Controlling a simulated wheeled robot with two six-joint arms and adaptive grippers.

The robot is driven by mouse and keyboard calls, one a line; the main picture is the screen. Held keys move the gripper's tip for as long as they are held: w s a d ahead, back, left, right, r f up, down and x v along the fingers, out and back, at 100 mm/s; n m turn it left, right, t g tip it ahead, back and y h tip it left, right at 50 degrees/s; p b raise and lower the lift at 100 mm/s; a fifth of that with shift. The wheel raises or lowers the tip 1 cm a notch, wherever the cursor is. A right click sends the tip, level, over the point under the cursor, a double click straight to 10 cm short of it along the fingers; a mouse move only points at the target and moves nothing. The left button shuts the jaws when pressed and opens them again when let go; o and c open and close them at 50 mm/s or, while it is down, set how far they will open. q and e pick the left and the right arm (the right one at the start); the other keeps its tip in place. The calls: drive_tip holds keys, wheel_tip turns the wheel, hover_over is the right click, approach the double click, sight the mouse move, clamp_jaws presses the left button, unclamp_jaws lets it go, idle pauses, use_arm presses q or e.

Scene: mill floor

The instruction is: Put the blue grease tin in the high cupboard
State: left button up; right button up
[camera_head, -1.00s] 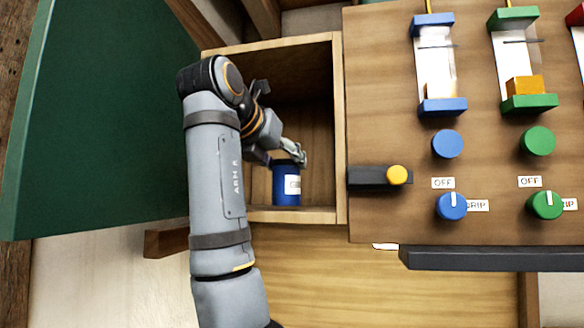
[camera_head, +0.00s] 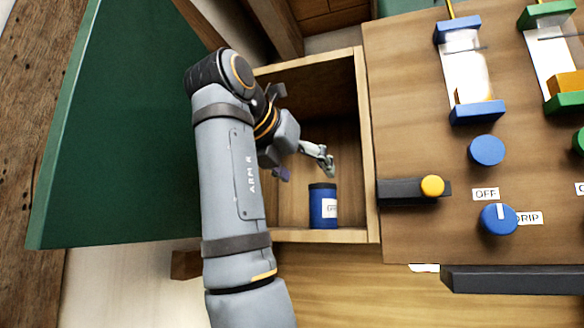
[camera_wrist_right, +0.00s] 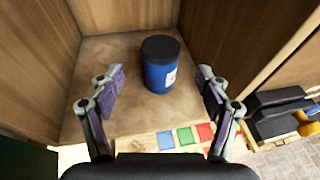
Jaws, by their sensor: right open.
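The blue grease tin (camera_head: 322,210), with a dark lid and a white label, stands upright on the floor of the open wooden cupboard (camera_head: 366,150), close to its front edge. In the right wrist view the tin (camera_wrist_right: 158,70) stands on the cupboard floor, beyond and between the spread fingers. My right gripper (camera_head: 305,168) is open and empty, inside the cupboard opening and apart from the tin. It also shows in the right wrist view (camera_wrist_right: 160,90). My left gripper is not in view.
The green cupboard door (camera_head: 130,130) stands wide open at the left. To the right is a wooden panel with a yellow-knobbed black latch (camera_head: 410,190), a blue button (camera_head: 486,150) and a blue dial (camera_head: 497,218). A dark bar (camera_head: 510,279) juts below the panel.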

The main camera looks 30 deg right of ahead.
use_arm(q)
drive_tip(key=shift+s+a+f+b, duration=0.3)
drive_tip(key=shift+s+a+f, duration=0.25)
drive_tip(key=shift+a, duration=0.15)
use_arm(e)
drive_tip(key=v, duration=0.7)
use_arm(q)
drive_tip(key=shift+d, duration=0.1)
use_arm(e)
drive_tip(key=shift+a, duration=0.2)
